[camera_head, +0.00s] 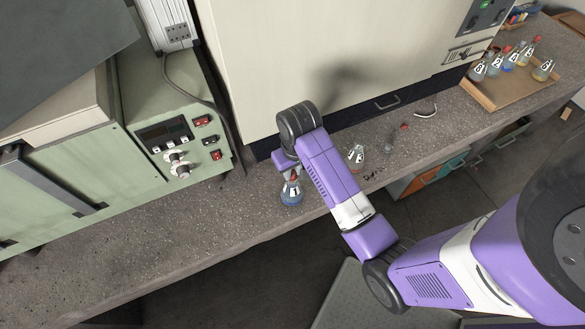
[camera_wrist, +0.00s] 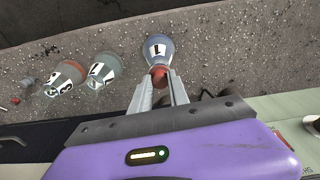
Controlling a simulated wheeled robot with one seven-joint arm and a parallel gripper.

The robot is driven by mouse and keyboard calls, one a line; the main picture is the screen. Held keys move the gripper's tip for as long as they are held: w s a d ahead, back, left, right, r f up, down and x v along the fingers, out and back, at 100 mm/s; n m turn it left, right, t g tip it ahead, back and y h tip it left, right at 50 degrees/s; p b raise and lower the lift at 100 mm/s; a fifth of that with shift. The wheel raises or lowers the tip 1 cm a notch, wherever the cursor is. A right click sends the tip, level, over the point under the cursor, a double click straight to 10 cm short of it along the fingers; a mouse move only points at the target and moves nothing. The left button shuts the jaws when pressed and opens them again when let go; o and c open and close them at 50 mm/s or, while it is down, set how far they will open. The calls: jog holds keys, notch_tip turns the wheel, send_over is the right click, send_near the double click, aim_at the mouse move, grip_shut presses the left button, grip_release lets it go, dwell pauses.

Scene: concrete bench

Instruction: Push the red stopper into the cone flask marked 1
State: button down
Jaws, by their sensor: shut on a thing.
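The cone flask marked 1 (camera_head: 291,194) stands upright on the bench with blue liquid in it, below the end of my arm. It also shows in the wrist view (camera_wrist: 158,48), straight beyond the fingers. The red stopper (camera_wrist: 158,72) is between my fingertips at the flask's mouth; its red also shows in the head view (camera_head: 294,177). My gripper (camera_wrist: 160,80) is shut on the stopper, above the flask. The fingers hide part of the stopper and the neck, so I cannot tell how deep it sits.
Another numbered flask (camera_head: 356,156) stands just right of my arm. In the wrist view two flasks (camera_wrist: 103,70) (camera_wrist: 66,77) stand left of flask 1. A tray (camera_head: 490,99) with several flasks is at far right. A green machine (camera_head: 165,110) stands left; the left bench is clear.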

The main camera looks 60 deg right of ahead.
jog(key=c, duration=0.6)
grip_release()
dwell(0.3)
